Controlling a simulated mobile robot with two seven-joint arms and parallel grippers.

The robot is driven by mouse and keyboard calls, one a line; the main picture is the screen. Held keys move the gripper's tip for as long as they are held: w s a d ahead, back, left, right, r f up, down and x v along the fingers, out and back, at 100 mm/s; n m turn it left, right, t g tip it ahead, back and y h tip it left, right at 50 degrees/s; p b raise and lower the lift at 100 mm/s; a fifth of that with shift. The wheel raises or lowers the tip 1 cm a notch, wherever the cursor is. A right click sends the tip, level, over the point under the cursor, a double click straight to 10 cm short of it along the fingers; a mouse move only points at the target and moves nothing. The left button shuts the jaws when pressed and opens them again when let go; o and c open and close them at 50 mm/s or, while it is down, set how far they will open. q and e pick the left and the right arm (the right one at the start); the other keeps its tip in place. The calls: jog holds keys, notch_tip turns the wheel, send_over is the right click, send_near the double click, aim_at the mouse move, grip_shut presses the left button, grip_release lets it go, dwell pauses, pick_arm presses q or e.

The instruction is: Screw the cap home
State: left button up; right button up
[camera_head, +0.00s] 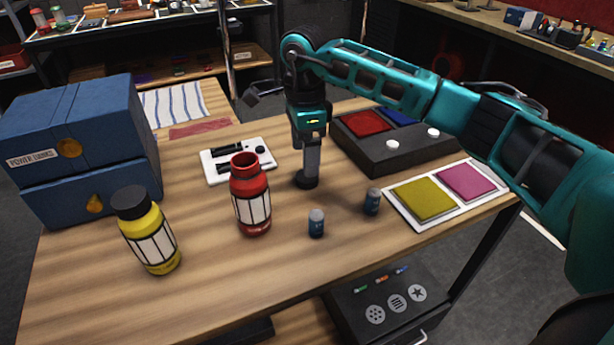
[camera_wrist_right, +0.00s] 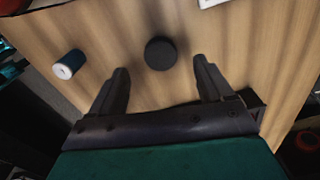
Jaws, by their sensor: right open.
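A black round cap (camera_head: 307,181) lies on the wooden table, just right of the red bottle (camera_head: 251,200), whose mouth is open and uncapped. My right gripper (camera_head: 310,168) points down above the cap. In the right wrist view the same cap (camera_wrist_right: 160,52) shows as a dark disc, ahead of and between the fingertips of my open, empty right gripper (camera_wrist_right: 160,74). I cannot tell the exact height of the fingers over it. A yellow bottle (camera_head: 150,238) with a black cap on stands at the left. My left gripper is not in view.
Two small blue cylinders (camera_head: 316,223) stand near the front; one shows in the right wrist view (camera_wrist_right: 68,64). Blue drawers (camera_head: 80,145) are at the left, a white holder (camera_head: 262,160) behind the bottle. A dark box (camera_head: 400,155) and a colour-pad board (camera_head: 402,212) are right.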

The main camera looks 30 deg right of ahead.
jog(key=f, duration=0.5)
jog(key=shift+d+f, duration=0.1)
jog(key=shift+d, duration=0.2)
jog(key=shift+c, duration=0.3)
jog(key=c, duration=1)
